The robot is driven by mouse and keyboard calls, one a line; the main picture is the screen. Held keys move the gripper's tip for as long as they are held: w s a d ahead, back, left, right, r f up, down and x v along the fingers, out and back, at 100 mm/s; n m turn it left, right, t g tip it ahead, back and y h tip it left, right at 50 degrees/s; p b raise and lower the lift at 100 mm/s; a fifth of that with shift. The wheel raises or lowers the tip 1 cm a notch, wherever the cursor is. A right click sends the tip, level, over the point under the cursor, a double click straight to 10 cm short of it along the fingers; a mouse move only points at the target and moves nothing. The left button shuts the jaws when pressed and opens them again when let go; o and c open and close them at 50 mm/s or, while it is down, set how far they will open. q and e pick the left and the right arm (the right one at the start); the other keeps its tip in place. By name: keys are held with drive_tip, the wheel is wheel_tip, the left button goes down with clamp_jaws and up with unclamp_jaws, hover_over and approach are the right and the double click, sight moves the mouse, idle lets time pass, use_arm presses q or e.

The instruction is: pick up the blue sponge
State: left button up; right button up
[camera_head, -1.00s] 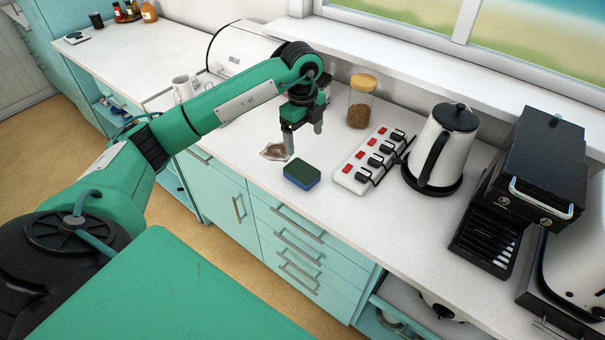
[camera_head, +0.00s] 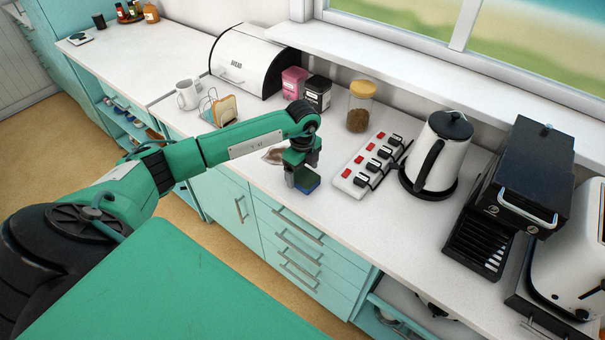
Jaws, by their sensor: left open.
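The blue sponge (camera_head: 308,183) has a dark green top and lies on the white counter near its front edge. My left gripper (camera_head: 302,180) points down at the sponge, with its fingers open. Its fingers hide part of the sponge, and I cannot tell whether they touch it. My right gripper does not show.
A white power strip (camera_head: 365,165) with red switches lies right of the sponge. A kettle (camera_head: 437,160), coffee machine (camera_head: 515,190) and glass jar (camera_head: 360,108) stand beyond. A toast rack (camera_head: 222,110) stands farther left.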

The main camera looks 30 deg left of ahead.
sight(302, 175)
use_arm(q)
drive_tip(key=shift+f, duration=0.8)
drive_tip(key=c, duration=1.1)
drive_tip(key=shift+o, duration=0.2)
drive_tip(key=shift+r, duration=0.1)
drive_tip(key=shift+r, duration=0.5)
wheel_tip(302, 175, up, 19)
drive_tip(key=b, duration=0.5)
